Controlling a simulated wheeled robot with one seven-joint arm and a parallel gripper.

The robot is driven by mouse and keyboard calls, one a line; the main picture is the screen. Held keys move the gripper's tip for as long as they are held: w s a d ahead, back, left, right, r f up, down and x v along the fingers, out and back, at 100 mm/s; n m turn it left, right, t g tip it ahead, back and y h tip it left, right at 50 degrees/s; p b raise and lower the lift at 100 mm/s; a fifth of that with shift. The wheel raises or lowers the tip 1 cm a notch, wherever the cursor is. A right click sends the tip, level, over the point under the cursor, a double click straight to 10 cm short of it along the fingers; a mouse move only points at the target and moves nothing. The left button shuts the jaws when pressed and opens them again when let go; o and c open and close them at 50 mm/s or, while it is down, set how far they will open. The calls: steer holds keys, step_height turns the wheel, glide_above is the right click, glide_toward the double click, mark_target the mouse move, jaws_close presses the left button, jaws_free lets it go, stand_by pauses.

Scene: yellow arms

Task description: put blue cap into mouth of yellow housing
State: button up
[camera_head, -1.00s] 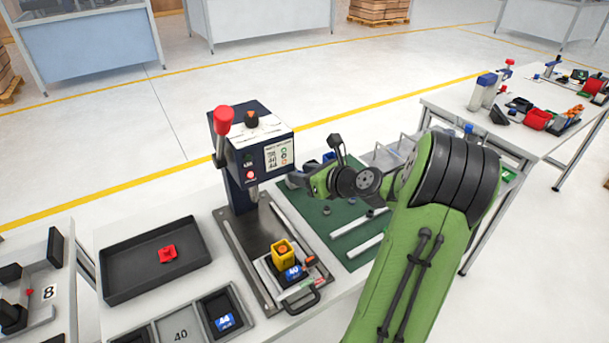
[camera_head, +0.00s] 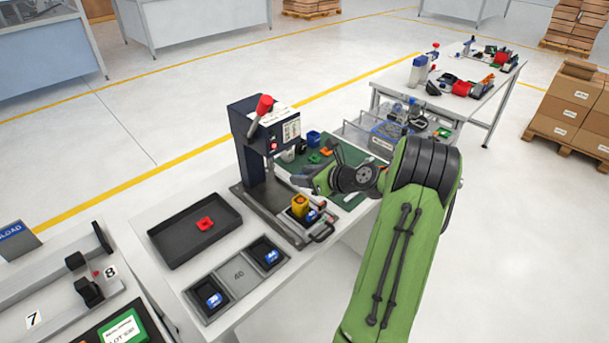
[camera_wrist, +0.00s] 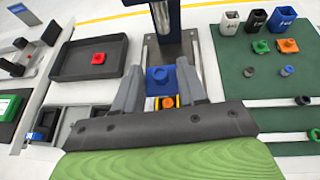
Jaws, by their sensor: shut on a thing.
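In the head view the gripper (camera_head: 305,181) is largely hidden by my own wrist.
The navy press (camera_head: 265,135) with a red lever knob rises behind the housing. A dark tray (camera_head: 190,240) with a red part lies to the left. A green mat (camera_wrist: 268,65) with bins and loose parts lies to the right. A divided tray (camera_head: 238,275) stands in front.

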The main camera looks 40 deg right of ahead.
mark_target(305, 202)
steer(key=shift+s+a+f+b, duration=0.1)
steer(key=shift+a+f+b, duration=0.05)
steer(key=shift+f+b, duration=0.6)
step_height(305, 202, down, 3)
steer(key=b, duration=0.3)
steer(key=shift+f+b, duration=0.4)
steer(key=shift+f, duration=0.5)
steer(key=shift+f, duration=0.2)
steer(key=o, duration=1.1)
steer(key=p+v, duration=0.3)
steer(key=v, duration=1.2)
steer(key=shift+s, duration=0.35)
steer(key=shift+r, duration=0.1)
